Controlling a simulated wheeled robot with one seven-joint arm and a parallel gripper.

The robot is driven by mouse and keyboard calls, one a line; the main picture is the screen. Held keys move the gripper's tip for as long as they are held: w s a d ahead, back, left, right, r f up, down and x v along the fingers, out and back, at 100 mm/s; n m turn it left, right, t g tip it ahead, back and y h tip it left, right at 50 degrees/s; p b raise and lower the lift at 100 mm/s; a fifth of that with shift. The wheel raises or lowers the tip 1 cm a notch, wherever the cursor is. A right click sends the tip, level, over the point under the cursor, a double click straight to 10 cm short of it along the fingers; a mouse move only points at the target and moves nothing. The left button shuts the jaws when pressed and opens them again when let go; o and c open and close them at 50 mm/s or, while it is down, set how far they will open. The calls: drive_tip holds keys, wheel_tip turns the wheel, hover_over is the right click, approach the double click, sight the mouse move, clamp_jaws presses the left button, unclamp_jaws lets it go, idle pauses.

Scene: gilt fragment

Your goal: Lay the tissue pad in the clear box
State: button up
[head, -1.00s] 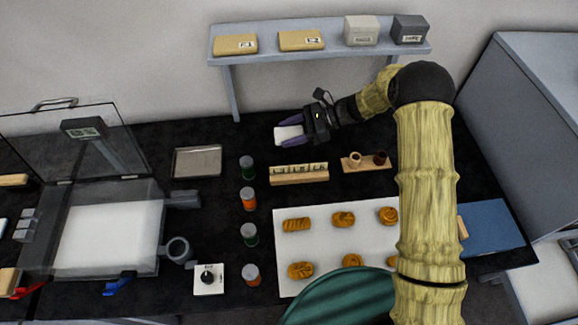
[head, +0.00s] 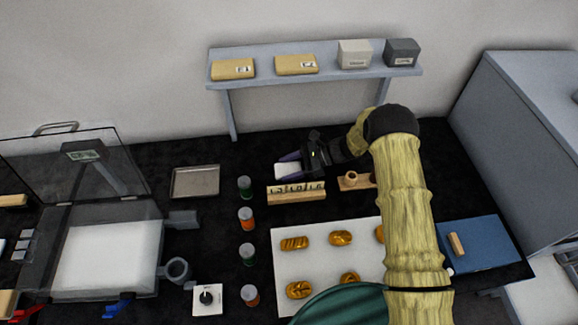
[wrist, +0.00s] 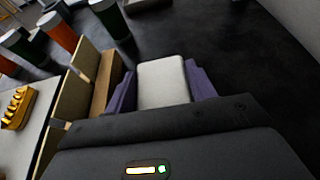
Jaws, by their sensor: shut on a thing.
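The tissue pad (wrist: 162,82) is a small white rounded block between the purple fingers of my gripper (head: 289,168). In the head view the white pad (head: 287,171) shows at the fingertips, above the back of the counter behind the wooden number rack. My gripper is shut on it. The clear box (head: 68,207) stands on the left of the counter, with see-through walls, a white floor and its clear lid (head: 62,168) raised at the back. My gripper is well to the right of the box.
The number rack (head: 296,193) is just in front of my gripper. A wall shelf (head: 315,78) is behind. A white board (head: 325,262) holds several brown pieces.

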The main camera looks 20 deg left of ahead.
drive_tip(key=shift+f, duration=0.15)
drive_tip(key=o, duration=1)
drive_tip(key=shift+c, duration=0.2)
drive_tip(key=shift+r, duration=0.25)
drive_tip(key=b+v, duration=0.2)
drive_tip(key=v, duration=0.9)
drive_tip(key=shift+f+b, duration=0.15)
drive_tip(key=shift+b, duration=0.25)
drive_tip(key=shift+w+d+r, duration=0.25)
drive_tip(key=shift+d+r, duration=0.05)
drive_tip(key=shift+d, duration=0.1)
